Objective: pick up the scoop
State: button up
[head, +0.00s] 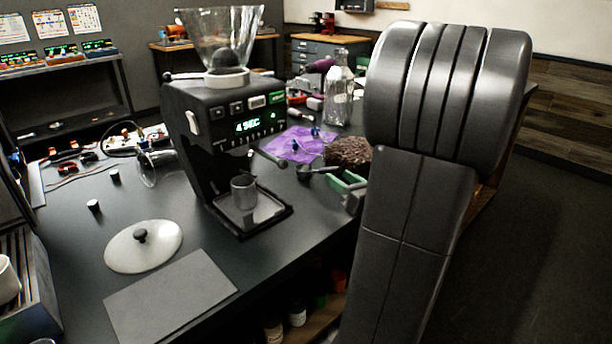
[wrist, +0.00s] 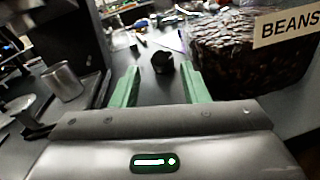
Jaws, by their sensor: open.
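The scoop (head: 305,173) is small and dark. It lies on the dark counter to the right of the brewer, its handle pointing right toward the box of beans. In the wrist view the scoop (wrist: 162,62) shows as a black rounded shape just beyond and between the fingertips. My gripper (wrist: 161,78) has two green fingers, spread apart with nothing between them. In the head view my gripper (head: 345,186) is just right of the scoop and partly hidden by my arm. The scoop is apart from the fingers in the wrist view.
The bean box (wrist: 250,55) stands close to the right finger. A metal cup (wrist: 62,82) sits on the brewer's tray at left. The brewer (head: 225,120) stands left of my gripper.

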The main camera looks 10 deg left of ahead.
aim_at(330, 171)
jog(key=shift+x, duration=2.7)
jog(key=shift+d, duration=0.1)
jog(key=shift+c, duration=0.2)
grip_shut()
